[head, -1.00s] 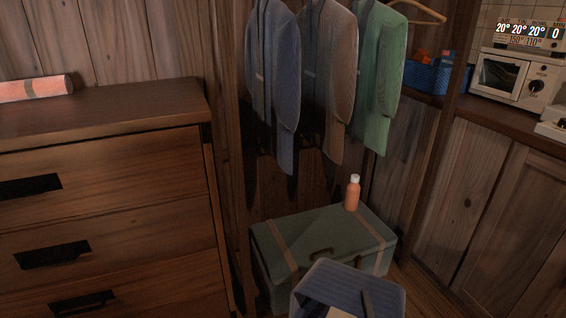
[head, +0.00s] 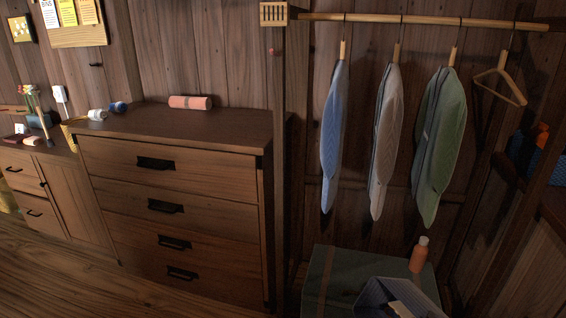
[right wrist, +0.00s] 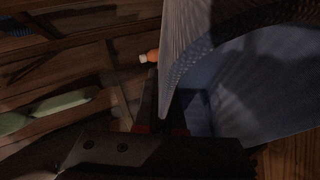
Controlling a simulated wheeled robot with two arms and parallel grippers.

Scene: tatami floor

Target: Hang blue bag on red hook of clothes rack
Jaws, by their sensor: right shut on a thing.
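The blue bag (head: 372,296) is at the bottom edge of the head view, in front of the green trunk, its lower part cut off. In the right wrist view the bag (right wrist: 270,85) fills the right side, its mouth open. My right gripper (right wrist: 165,110) is shut on the bag's edge; the exact grip is partly hidden by dark fingers. The clothes rack (head: 400,18) has a wooden rail with hanging garments. A small red hook (head: 271,51) shows near the top of its left post. My left gripper is not in view.
An orange bottle (head: 418,256) stands on the green trunk (head: 330,272) under the garments. A wooden dresser (head: 190,140) with a pink roll (head: 190,102) on top stands left of the rack. An empty hanger (head: 500,82) hangs at right. Floor at lower left is clear.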

